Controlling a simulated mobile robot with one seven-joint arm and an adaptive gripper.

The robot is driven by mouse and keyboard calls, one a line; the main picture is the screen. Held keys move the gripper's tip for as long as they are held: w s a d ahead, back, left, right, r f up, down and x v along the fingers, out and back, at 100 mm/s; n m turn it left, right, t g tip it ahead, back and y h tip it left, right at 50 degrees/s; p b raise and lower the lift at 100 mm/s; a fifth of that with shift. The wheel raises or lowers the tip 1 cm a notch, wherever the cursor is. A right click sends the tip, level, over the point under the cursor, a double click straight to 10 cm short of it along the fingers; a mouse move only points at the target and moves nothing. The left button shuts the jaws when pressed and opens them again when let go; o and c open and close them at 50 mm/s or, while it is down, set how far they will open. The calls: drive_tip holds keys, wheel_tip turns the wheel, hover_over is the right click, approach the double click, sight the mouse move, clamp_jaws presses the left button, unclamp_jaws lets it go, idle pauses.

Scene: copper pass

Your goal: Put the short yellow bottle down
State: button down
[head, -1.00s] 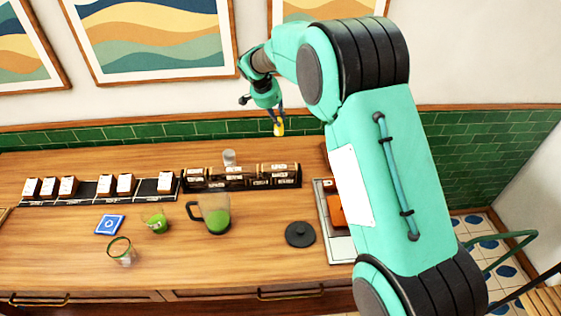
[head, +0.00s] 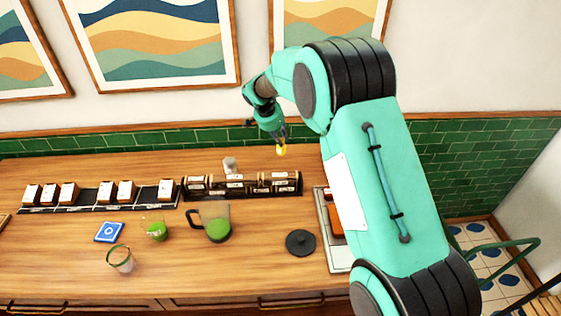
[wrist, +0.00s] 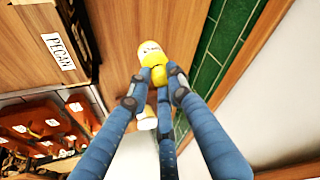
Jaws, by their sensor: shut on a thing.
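The short yellow bottle (head: 281,151) hangs below my gripper (head: 279,142) in the head view, in front of the green tile wall and above the back of the wooden counter (head: 75,258). In the wrist view the yellow bottle (wrist: 152,52) sits between the tips of my blue-grey fingers (wrist: 160,88), which are shut on it. Wooden counter surface shows beyond it there, with the tile wall to the right. The fingers partly cover the bottle, and I cannot tell the exact gap below it.
A dark rack of labelled jars (head: 242,184) stands left of the bottle; a rack label (wrist: 58,52) reads PECAN. A grey cup (head: 229,165) stands behind the rack. A jug with green contents (head: 217,222), a black disc (head: 300,243) and a tray (head: 337,250) are nearer the front.

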sight(279, 151)
drive_tip(key=shift+f, duration=1.85)
drive_tip(key=shift+f+b, duration=0.65)
drive_tip(key=shift+f, duration=1.9)
drive_tip(key=shift+f, duration=0.1)
drive_tip(key=c, duration=1.6)
unclamp_jaws()
drive_tip(key=shift+r, duration=0.2)
drive_tip(key=shift+a+r, duration=0.1)
drive_tip(key=shift+r, duration=0.2)
drive_tip(key=p+v, duration=0.1)
drive_tip(key=v, duration=1)
drive_tip(key=shift+s+r+p, duration=0.1)
drive_tip(key=shift+s+p, duration=0.05)
drive_tip(key=shift+p, duration=0.2)
